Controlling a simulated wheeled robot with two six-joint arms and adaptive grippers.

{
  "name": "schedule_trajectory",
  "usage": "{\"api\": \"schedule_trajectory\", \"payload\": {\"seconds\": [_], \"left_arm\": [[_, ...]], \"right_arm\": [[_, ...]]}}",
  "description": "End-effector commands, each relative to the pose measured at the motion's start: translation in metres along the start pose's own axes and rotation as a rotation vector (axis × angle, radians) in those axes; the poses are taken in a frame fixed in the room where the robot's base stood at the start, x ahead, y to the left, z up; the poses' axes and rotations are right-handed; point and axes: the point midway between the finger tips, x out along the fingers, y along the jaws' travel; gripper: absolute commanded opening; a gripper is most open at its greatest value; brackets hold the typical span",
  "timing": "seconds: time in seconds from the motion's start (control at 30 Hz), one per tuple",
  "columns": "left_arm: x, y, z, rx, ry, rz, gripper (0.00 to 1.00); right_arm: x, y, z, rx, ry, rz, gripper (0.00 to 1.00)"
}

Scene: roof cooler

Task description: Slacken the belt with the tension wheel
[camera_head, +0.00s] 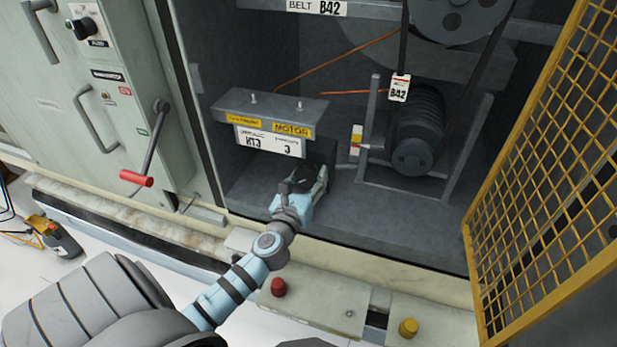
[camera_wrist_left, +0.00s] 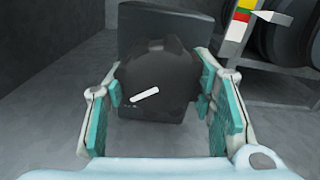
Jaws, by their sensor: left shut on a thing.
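The tension wheel (camera_wrist_left: 160,72) is a dark round knob with a white mark, in front of a dark block in the left wrist view. The white mark slants up to the right. My left gripper (camera_wrist_left: 158,90) is shut on the wheel, one finger on each side; in the head view the gripper (camera_head: 305,183) hides most of it below the motor box. My right gripper is not in view.
A striped gauge (camera_head: 356,140) with a pointer stands left of the motor; it also shows in the left wrist view (camera_wrist_left: 238,22). The grey motor box (camera_head: 270,105) overhangs my gripper. A yellow mesh door (camera_head: 550,160) bounds the right side. Cabinet floor (camera_head: 400,220) is clear.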

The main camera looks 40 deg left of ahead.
Motion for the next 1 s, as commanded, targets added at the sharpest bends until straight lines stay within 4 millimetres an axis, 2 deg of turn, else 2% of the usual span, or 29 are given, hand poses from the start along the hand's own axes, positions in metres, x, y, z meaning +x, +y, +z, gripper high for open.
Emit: {"api": "schedule_trajectory", "payload": {"seconds": [1.0], "left_arm": [[0.0,-0.002,-0.001,-0.943,0.001,0.0,0.22]], "right_arm": [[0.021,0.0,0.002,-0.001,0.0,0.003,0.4]]}}
